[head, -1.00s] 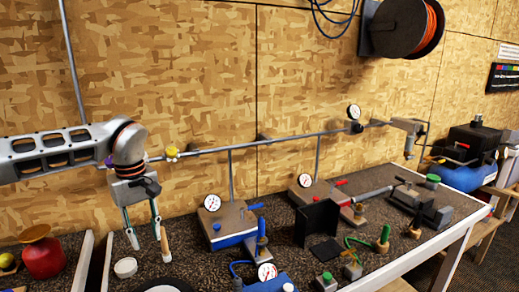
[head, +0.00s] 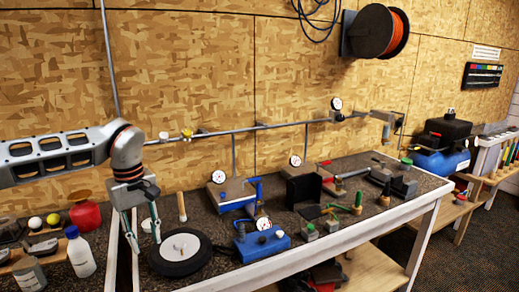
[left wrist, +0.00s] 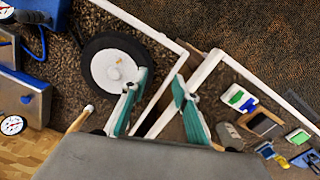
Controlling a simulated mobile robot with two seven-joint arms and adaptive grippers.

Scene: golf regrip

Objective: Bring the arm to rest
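My left gripper (head: 144,236) hangs from my left arm with its fingers pointing down over the left bench. Its two fingers stand apart, also in the left wrist view (left wrist: 161,100), and nothing shows between them. A light wooden stick (head: 182,207) stands upright to the right of the gripper and apart from it. It also shows in the left wrist view (left wrist: 78,119). A black wheel with a white hub (head: 181,254) lies just right of the fingertips, and shows in the left wrist view (left wrist: 93,73). My right gripper is not in view.
A white bottle (head: 81,251) and a red canister (head: 86,215) stand to the left. A blue gauge unit (head: 262,240) sits right of the wheel. White bench edges (head: 330,240) frame the dark top. A hose reel (head: 378,32) hangs above.

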